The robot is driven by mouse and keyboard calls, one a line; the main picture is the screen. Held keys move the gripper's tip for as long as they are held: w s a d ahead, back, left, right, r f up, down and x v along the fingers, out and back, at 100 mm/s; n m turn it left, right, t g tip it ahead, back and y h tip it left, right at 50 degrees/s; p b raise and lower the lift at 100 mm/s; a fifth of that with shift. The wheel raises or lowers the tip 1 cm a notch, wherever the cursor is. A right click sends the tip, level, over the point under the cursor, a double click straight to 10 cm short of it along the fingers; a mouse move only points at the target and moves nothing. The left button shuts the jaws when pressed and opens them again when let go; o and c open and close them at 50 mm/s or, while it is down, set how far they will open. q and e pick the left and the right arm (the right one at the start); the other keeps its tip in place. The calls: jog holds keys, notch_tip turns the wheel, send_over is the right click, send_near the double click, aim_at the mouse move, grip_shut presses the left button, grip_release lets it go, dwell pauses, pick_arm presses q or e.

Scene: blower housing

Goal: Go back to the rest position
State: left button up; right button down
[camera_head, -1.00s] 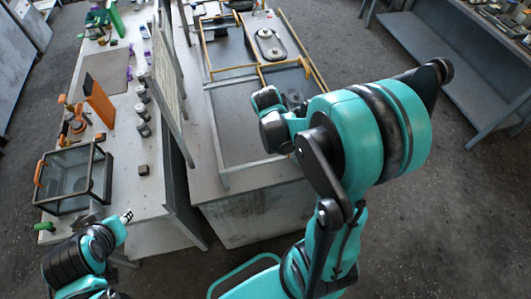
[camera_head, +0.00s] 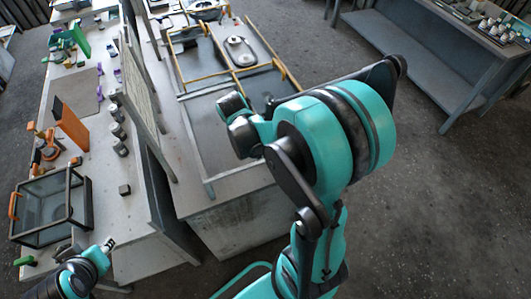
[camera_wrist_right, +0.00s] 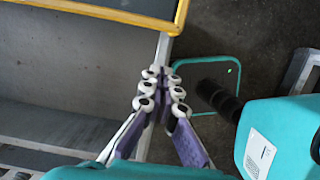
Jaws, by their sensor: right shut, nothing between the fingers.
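My right arm, teal and black, fills the middle and right of the head view. Its gripper does not show clearly there. In the right wrist view my right gripper (camera_wrist_right: 163,88) has white-tipped, purple-sided fingers together, with nothing between them. It is near the grey bench with a yellow-edged frame (camera_wrist_right: 135,12). My left gripper (camera_head: 108,243) is at the lower left of the head view, beside the near end of the left bench. It is too small to tell its jaw state, and I see nothing held.
The middle bench carries a framed grey tray (camera_head: 209,190) and an oval part (camera_head: 240,52). The left bench holds a glass-sided box (camera_head: 52,207), an orange panel (camera_head: 71,124) and several bottles. Another table (camera_head: 455,45) stands at the upper right. Floor is open at right.

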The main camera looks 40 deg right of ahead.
jog(key=p+v, duration=0.1)
jog(key=v, duration=0.8)
jog(key=shift+r+p, duration=0.35)
jog(key=shift+r, duration=0.05)
jog(key=s+a+f+m+t+y+b, duration=0.1)
jog(key=s+a+f+m+t+b, duration=0.1)
jog(key=a+f+m+t+b, duration=0.2)
jog(key=s+a+f+m+t+y+b, duration=0.1)
jog(key=s+a+f+m+t+b, duration=0.1)
jog(key=a+f+m+t+b, duration=0.2)
jog(key=a+f+m+b, duration=0.3)
jog(key=m+b, duration=0.3)
jog(key=b, duration=0.2)
jog(key=shift+s+a+f+m+y+b, duration=0.3)
jog(key=shift+a+f+m+b, duration=0.1)
jog(key=shift+f, duration=0.4)
jog(key=shift+d, duration=0.1)
